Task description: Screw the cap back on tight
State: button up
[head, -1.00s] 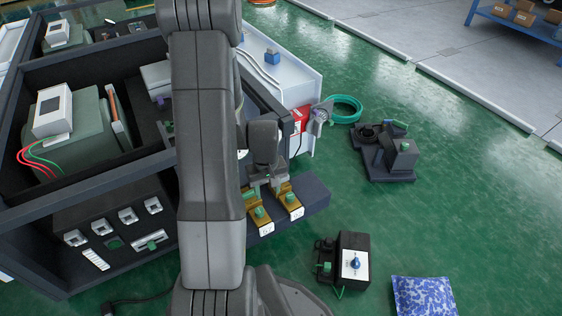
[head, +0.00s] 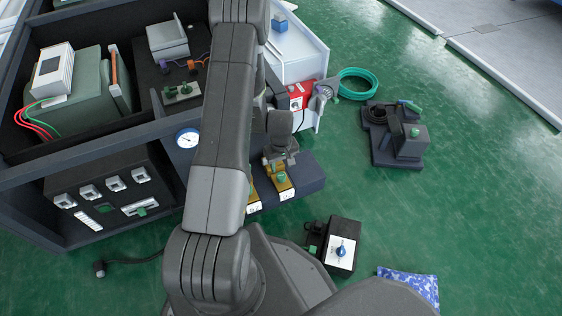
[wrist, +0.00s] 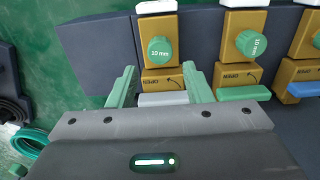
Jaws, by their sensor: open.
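Several brass blocks stand in a row in the wrist view. A third cap (wrist: 317,40) is cut by the right edge. My gripper (wrist: 160,69) is open and empty, its green fingers to either side of the left block, apart from its cap. In the head view my gripper (head: 279,161) is just behind one block's green cap (head: 281,178). My arm hides part of the row there.
The blocks sit on a dark ledge (head: 309,178) of the large frame. A black box with a blue knob (head: 341,251) and a dark unit (head: 408,140) stand on the green floor. A green hose coil (head: 358,83) lies behind. The floor on the right is clear.

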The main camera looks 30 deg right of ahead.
aim_at(281, 176)
notch_tip(281, 176, down, 7)
jog(key=b, duration=0.4)
jog(key=shift+b, duration=0.3)
jog(key=shift+r, duration=0.1)
jog(key=c, duration=0.7)
jog(key=o, duration=0.7)
jog(key=shift+c, duration=0.2)
